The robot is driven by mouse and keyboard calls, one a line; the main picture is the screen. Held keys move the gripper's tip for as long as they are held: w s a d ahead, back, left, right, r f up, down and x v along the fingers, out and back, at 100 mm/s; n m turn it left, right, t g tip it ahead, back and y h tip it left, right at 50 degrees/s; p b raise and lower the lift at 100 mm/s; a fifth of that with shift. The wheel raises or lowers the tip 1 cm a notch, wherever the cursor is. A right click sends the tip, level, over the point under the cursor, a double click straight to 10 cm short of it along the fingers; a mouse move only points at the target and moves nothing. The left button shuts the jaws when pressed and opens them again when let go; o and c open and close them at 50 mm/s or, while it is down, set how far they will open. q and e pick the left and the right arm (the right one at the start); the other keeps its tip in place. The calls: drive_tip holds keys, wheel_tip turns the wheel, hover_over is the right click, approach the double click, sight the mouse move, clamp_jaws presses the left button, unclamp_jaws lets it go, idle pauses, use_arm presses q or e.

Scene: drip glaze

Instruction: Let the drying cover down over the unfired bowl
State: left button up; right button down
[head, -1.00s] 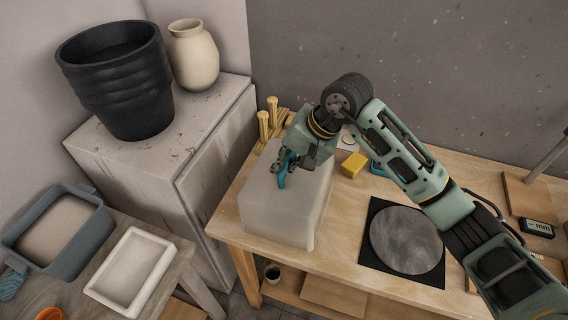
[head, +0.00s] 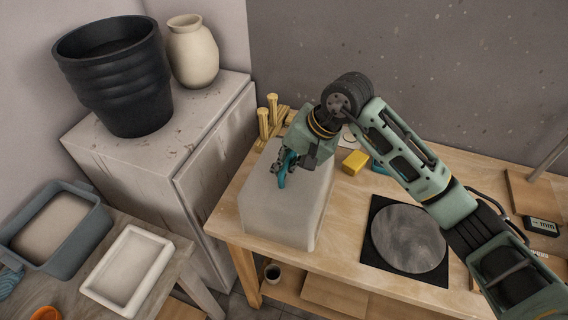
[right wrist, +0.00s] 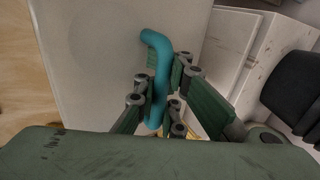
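The drying cover (head: 278,208) is a pale, cloudy box over the left part of the wooden workbench. Its lower edge looks at or very near the bench top; I cannot tell whether it touches. A teal bent handle (head: 284,168) stands on its top. My right gripper (head: 288,165) is at this handle from above. In the right wrist view its fingers (right wrist: 160,88) close on both sides of the teal handle (right wrist: 158,60), and the cover's top (right wrist: 100,50) lies beneath. The unfired bowl is not visible; the cover hides whatever is under it. My left gripper is not in view.
A round grey disc (head: 408,238) on a black mat lies right of the cover. A yellow block (head: 355,162) and wooden tools (head: 268,118) lie behind it. A cabinet (head: 150,150) with a black pot (head: 118,80) and cream vase (head: 193,55) stands left.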

drive_tip(key=c, duration=2.5)
unclamp_jaws()
drive_tip(key=o, duration=0.7)
drive_tip(key=shift+o, duration=0.2)
drive_tip(key=v, duration=1.2)
drive_tip(key=shift+s, duration=0.1)
